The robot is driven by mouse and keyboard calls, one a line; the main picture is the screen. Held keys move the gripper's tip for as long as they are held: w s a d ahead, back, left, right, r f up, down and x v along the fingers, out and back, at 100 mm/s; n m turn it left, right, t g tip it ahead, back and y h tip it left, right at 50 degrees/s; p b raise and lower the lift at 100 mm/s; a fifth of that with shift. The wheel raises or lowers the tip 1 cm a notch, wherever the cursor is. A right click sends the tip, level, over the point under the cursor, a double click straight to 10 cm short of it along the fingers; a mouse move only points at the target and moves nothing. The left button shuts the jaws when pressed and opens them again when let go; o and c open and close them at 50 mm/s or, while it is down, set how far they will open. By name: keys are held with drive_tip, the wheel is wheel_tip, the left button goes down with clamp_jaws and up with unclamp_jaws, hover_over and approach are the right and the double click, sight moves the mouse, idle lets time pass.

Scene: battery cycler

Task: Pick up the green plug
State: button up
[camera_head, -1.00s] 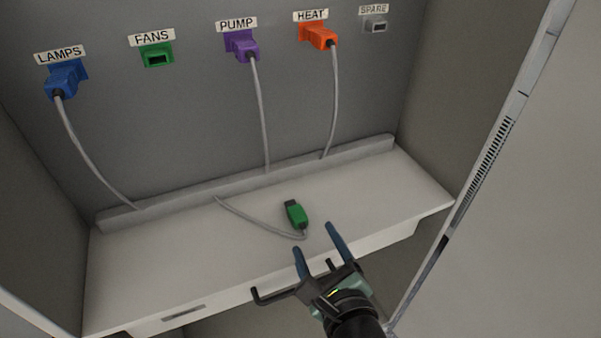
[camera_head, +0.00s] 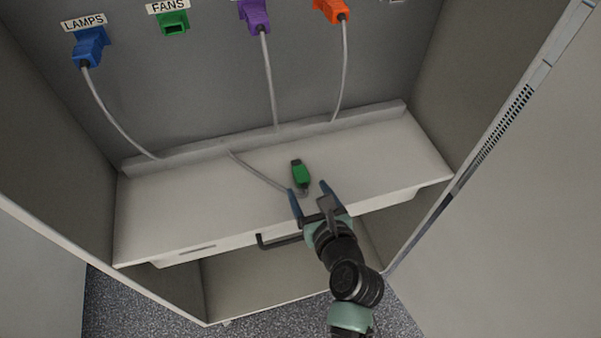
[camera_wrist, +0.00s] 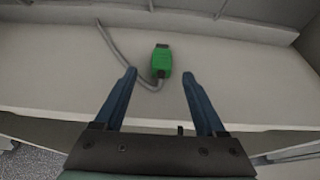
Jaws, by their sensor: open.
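The green plug (camera_head: 300,174) lies on the pale shelf (camera_head: 170,215) inside the cabinet, its dark end toward the back wall. A grey cable (camera_head: 257,174) runs from its near end and curves left to the ledge at the back. My gripper (camera_head: 308,188) is open and empty, its two blue fingers at the near end of the plug. In the wrist view the plug (camera_wrist: 161,62) sits ahead of the fingertips (camera_wrist: 158,73), roughly centred between them. The plug does not appear to be touched by either finger.
On the back wall, a blue plug (camera_head: 89,47), a purple plug (camera_head: 254,17) and an orange plug (camera_head: 331,10) sit in sockets, with hanging cables. The green FANS socket (camera_head: 173,22) is empty. A black handle (camera_head: 279,241) is on the shelf's front edge.

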sight(303, 180)
drive_tip(key=shift+x, duration=2.7)
drive_tip(key=shift+w+d+r, duration=0.1)
drive_tip(key=shift+r, duration=0.1)
drive_tip(key=shift+c, duration=0.3)
clamp_jaws()
